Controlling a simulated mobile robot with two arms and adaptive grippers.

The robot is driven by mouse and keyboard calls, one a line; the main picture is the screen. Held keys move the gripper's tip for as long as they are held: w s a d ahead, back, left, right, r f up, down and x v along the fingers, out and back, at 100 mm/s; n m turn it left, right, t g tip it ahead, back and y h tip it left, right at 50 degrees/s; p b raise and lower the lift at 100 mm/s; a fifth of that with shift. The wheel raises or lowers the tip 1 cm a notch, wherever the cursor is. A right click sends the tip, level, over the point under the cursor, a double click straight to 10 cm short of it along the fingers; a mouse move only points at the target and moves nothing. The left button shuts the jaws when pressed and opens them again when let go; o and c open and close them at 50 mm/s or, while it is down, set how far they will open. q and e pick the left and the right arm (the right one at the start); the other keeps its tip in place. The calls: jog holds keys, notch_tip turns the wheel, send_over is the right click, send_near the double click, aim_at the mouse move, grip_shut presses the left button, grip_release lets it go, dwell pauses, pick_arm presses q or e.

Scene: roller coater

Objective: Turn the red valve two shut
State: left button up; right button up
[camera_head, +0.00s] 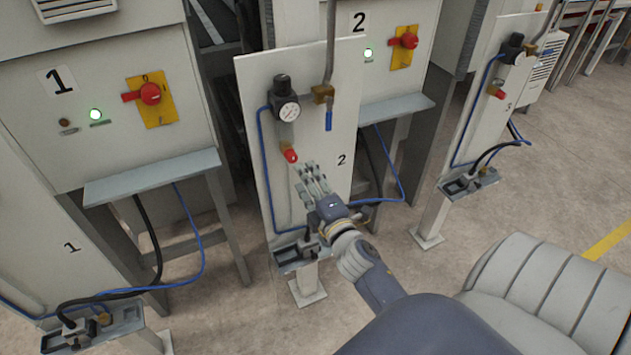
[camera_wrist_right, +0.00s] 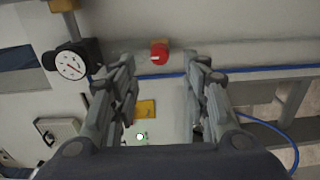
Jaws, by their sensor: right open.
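The red valve (camera_head: 290,156) of station two sits on the white panel (camera_head: 345,120) marked 2, below a round gauge. It also shows as a red knob (camera_wrist_right: 159,53) in the right wrist view, beyond and between the fingertips. My right gripper (camera_head: 308,170) is open and empty, just below and right of the valve in the head view. In the right wrist view its two fingers (camera_wrist_right: 160,65) stand apart on both sides of the knob. I cannot tell whether they touch it. My left gripper is not in view.
A gauge (camera_head: 288,110) and a blue-handled lever (camera_head: 328,121) sit above the valve on the panel. A blue hose (camera_head: 264,170) runs down its left side. Cabinet 1 (camera_head: 60,130) stands left, and panel 3 (camera_head: 485,110) stands right. Open floor (camera_head: 400,270) lies between.

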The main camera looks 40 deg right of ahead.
jog(key=shift+v, duration=2.2)
jog(key=shift+f, duration=0.1)
